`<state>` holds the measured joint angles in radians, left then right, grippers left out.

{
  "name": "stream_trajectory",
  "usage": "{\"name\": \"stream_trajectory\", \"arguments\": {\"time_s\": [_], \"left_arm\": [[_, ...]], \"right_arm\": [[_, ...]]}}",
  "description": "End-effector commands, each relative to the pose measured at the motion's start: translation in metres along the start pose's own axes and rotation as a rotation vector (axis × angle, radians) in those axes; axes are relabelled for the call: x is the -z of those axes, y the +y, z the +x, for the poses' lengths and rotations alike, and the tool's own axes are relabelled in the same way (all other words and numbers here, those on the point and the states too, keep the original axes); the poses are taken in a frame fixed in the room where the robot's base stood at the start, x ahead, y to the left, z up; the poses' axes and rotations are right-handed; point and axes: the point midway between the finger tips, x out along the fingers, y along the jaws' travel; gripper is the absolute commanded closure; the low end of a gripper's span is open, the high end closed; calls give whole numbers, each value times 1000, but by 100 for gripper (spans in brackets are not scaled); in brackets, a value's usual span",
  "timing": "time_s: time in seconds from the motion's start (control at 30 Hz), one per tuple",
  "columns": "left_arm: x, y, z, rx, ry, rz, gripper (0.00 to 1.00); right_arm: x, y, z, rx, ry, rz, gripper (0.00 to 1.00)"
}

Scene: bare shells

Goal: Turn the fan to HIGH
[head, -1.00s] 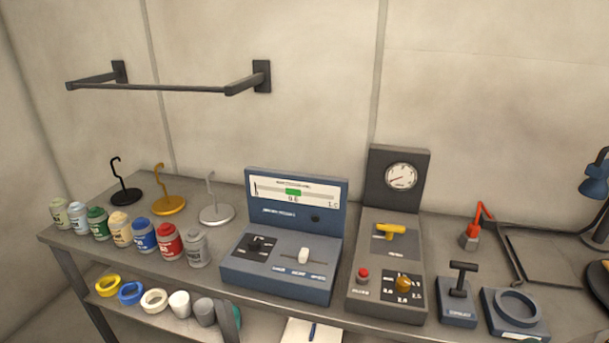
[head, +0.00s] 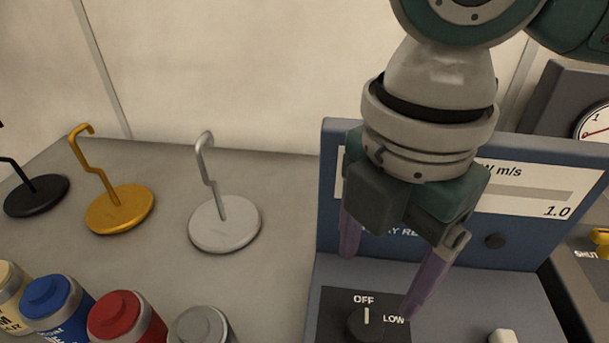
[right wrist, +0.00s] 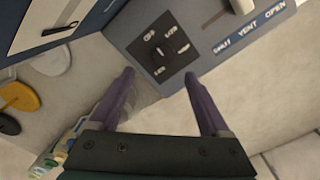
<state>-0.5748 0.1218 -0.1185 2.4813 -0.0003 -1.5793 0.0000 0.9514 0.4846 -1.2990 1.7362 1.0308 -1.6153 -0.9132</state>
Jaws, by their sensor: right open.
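The fan knob (head: 366,325) is a black round dial with a white mark, on a dark plate on the blue console (head: 455,275). Its mark points up at OFF; LOW is printed to its right. The rest of the dial is cut off by the lower picture edge. In the right wrist view the whole knob (right wrist: 163,55) shows with labels around it, too small to read surely. My right gripper (head: 380,285) is open and empty, its purple fingers pointing down above the dial, apart from it. In the right wrist view its fingertips (right wrist: 159,74) straddle the dial plate's lower side.
A pale slider (head: 503,337) stands to the right of the knob, beside a SHUT, VENT, OPEN scale in the right wrist view. The console's upright display panel (head: 545,190) rises behind my gripper. Hook stands (head: 225,225) and several jars (head: 125,318) stand to the left.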

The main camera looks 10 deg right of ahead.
Motion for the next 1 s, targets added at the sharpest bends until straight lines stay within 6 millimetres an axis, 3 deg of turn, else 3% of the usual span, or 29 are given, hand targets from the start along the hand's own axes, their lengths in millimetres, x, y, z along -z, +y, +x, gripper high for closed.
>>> {"name": "stream_trajectory", "arguments": {"time_s": [0.5, 0.9, 1.0], "left_arm": [[-5, 4, 5, -10, -10, -6, 50], [-4, 1, 5, -2, -8, 2, 50], [-4, 0, 5, 0, -8, 4, 50]], "right_arm": [[1, -1, 84, 3, 1, 1, 19], [1, 0, 95, -1, 0, 0, 19], [1, 0, 95, -1, 0, 0, 30]]}}
